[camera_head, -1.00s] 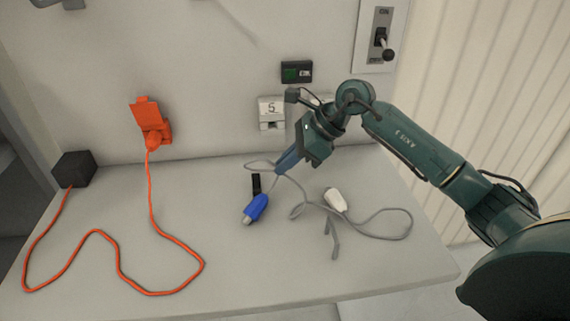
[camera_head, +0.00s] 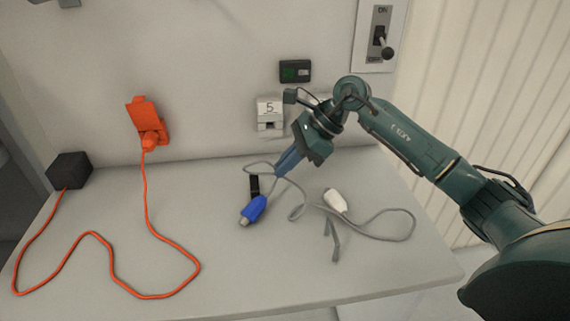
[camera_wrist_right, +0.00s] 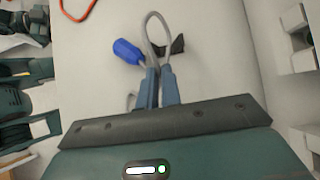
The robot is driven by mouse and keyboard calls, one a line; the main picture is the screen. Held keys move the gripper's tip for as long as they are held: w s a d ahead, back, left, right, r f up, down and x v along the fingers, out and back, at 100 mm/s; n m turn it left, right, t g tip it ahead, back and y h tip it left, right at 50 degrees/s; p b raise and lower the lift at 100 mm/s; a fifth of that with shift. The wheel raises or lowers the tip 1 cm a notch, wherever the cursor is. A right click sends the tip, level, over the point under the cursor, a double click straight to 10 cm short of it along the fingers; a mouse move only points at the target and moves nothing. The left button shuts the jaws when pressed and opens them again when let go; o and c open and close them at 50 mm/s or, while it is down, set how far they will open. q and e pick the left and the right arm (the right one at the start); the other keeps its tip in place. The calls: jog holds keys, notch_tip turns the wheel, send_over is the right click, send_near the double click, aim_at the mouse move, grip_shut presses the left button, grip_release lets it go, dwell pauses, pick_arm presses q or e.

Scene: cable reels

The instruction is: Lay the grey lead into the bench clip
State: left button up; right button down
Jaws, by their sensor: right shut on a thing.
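My right gripper (camera_head: 278,174) is shut on the lead just above the bench, behind the blue plug. The small black bench clip (camera_head: 255,186) is left of the fingertips. In the right wrist view the lead loops up from between the blue fingers (camera_wrist_right: 157,75), and the black clip (camera_wrist_right: 172,47) is beside the loop, partly hidden by it. I cannot tell whether they touch. My left gripper is out of view.
An orange cable (camera_head: 146,190) runs over the left of the bench (camera_head: 220,285) from a black box (camera_head: 69,170) to an orange wall socket (camera_head: 150,122). A white wall outlet marked 5 (camera_head: 270,118) is behind my gripper. The front middle of the bench is clear.

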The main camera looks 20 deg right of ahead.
jog(key=shift+f+b, duration=1.95)
jog(key=shift+f, duration=0.3)
jog(key=c, duration=0.9)
grip_release()
jog(key=shift+r, duration=0.1)
notch_tip(320, 180, up, 8)
jog(key=p, duration=0.5)
